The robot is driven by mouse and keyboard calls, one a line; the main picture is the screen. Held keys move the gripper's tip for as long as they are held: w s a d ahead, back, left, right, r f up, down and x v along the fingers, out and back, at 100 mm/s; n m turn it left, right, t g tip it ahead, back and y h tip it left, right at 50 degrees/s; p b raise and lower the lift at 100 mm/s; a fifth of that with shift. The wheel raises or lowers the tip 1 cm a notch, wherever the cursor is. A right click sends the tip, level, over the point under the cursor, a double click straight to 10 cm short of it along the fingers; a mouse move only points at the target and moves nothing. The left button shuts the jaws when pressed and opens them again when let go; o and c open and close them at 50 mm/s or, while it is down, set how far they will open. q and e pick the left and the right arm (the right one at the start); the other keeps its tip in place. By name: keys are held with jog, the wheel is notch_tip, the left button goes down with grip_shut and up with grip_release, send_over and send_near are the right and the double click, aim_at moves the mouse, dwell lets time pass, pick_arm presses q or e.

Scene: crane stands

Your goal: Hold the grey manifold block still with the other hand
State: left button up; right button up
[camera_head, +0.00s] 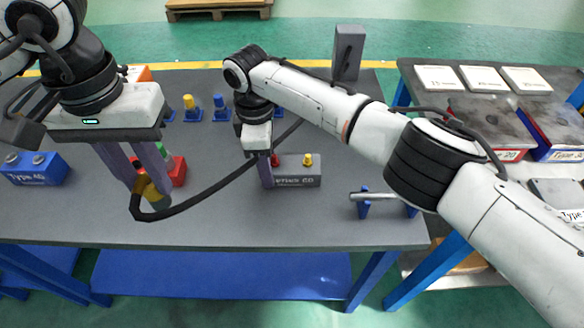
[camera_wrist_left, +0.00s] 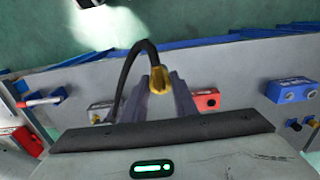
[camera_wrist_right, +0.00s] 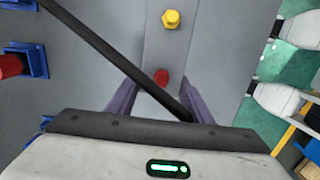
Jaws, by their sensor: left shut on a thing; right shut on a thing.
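The grey manifold block (camera_head: 297,172) lies on the table, with a yellow port and a red port on top. It also shows in the right wrist view (camera_wrist_right: 178,55). My right gripper (camera_head: 267,173) is shut on its left end, one finger (camera_wrist_right: 122,103) on each side. My left gripper (camera_head: 147,187) is shut on a yellow hose end (camera_wrist_left: 159,80), held left of the grey block, in front of a red block (camera_head: 178,172). A black hose (camera_head: 205,198) loops from the yellow end and crosses over the grey block near the right gripper.
A blue block (camera_head: 35,168) stands at the left. Small blue holders (camera_head: 221,110) stand behind the red block. A rod on blue supports (camera_head: 375,197) lies right of the grey block. A grey upright block (camera_head: 348,52) stands at the back. The table front is clear.

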pick_arm(q)
jog(key=shift+r, duration=0.9)
jog(key=shift+r, duration=2)
jog(key=shift+r, duration=2)
jog(key=shift+r, duration=0.1)
jog(key=shift+r, duration=1.9)
jog(key=shift+r, duration=0.1)
jog(key=shift+r, duration=1.9)
